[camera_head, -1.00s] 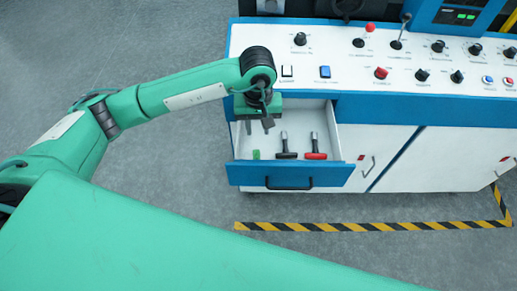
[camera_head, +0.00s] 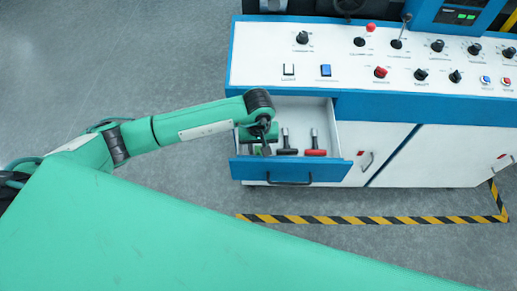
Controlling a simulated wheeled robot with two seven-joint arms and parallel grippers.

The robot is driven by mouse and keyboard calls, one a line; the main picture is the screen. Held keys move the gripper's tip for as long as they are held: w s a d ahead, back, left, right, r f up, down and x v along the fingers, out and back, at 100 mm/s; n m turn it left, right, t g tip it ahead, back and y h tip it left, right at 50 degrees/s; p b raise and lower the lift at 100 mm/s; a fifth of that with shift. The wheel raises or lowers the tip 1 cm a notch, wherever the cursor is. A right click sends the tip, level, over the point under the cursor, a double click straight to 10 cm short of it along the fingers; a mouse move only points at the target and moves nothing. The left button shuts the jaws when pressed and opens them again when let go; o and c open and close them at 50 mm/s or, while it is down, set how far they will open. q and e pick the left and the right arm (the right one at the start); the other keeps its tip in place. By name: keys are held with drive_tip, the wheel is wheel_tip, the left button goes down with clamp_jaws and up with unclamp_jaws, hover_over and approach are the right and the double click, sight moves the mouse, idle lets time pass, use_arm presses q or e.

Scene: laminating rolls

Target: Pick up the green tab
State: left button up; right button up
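My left gripper (camera_head: 262,149) reaches down into the left part of the open drawer (camera_head: 240,171). Its fingertips are low in the drawer, at the place where the small green tab lies in the earlier frame. The gripper and wrist cover that spot, so I cannot make out the green tab now. I cannot tell whether the fingers are open or closed on it. My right gripper is not in view.
A black-handled tool (camera_head: 287,142) lies just right of my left gripper, with a red-handled tool (camera_head: 315,143) beyond it. The control panel (camera_head: 260,45) with knobs and buttons stands above the drawer. Striped floor tape (camera_head: 350,219) runs in front.

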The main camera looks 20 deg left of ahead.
use_arm(q)
clamp_jaws()
drive_tip(key=shift+r, duration=0.15)
